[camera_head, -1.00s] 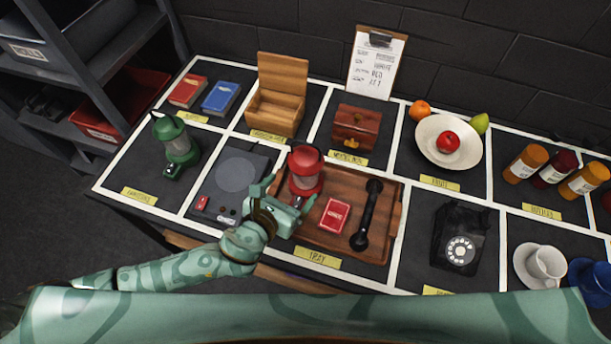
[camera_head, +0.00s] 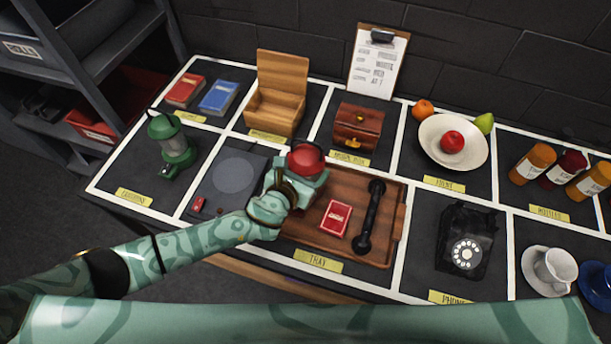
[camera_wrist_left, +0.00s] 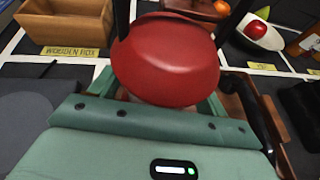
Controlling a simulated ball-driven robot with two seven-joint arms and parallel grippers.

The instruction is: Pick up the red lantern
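The red lantern (camera_head: 306,158) stands on the left part of the wooden tray, and only its red top shows clearly in the head view. My left gripper (camera_head: 296,182) is at the lantern's body, with its green fingers on either side and hiding the lower part. In the left wrist view, the lantern's round red cap (camera_wrist_left: 168,60) fills the middle, between the fingers (camera_wrist_left: 163,100). Whether the fingers press on the lantern or stand just apart from it is hidden under the cap. My right gripper is not in view.
The wooden tray (camera_head: 300,231) also holds a red card box (camera_head: 336,218) and a black handset (camera_head: 370,222). A green lantern (camera_head: 175,148) stands at the left. A wooden box (camera_head: 272,112) and small chest (camera_head: 358,128) are behind; a black telephone (camera_head: 463,240) is right.

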